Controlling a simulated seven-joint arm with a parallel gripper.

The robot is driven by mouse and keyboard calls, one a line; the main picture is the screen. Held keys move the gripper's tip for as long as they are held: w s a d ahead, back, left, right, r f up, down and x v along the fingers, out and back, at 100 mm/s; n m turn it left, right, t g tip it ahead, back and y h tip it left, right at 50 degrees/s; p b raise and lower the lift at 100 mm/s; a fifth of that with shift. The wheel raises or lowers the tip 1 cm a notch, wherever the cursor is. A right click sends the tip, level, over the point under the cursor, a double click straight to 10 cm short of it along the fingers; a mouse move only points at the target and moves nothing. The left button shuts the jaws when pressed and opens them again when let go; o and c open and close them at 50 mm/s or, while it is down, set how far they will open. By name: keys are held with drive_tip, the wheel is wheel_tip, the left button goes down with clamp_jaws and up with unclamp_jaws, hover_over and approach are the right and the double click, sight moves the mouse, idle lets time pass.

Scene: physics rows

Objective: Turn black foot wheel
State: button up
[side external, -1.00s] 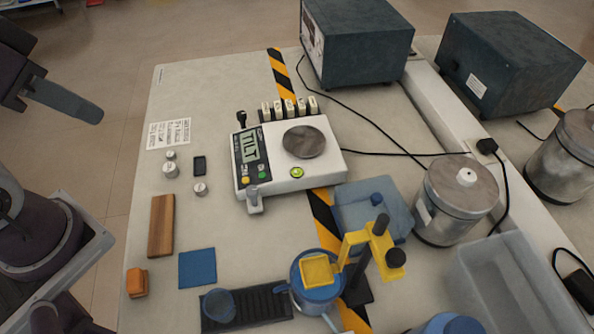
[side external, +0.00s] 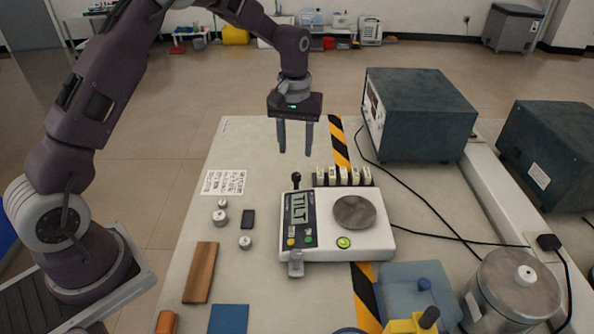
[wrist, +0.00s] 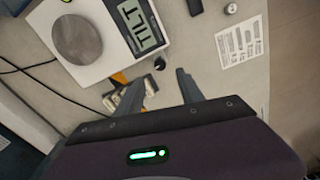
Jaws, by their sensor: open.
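The white balance (side external: 345,225) stands on the table with "TILT" on its display (side external: 300,207). The black foot wheel (side external: 296,179) sticks up at its back left corner, beside the display. My gripper (side external: 296,152) points down with its fingers apart and empty, above the table behind that corner. In the wrist view the wheel (wrist: 159,63) shows just beyond and between the fingertips (wrist: 163,74), with nothing gripped. A grey foot (side external: 296,264) shows at the balance's front left corner.
Several small white labelled blocks (side external: 344,176) stand in a row behind the balance, close to my right finger in the side view. Small metal weights (side external: 220,216) and a printed sheet (side external: 224,183) lie to the left. A dark box (side external: 418,115) stands at the back right.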

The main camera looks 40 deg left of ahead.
sight(296, 175)
drive_tip(key=f, duration=0.8)
drive_tip(key=shift+w+a+f, duration=0.1)
drive_tip(key=shift+w+f, duration=0.1)
drive_tip(key=shift+f, duration=0.05)
clamp_jaws()
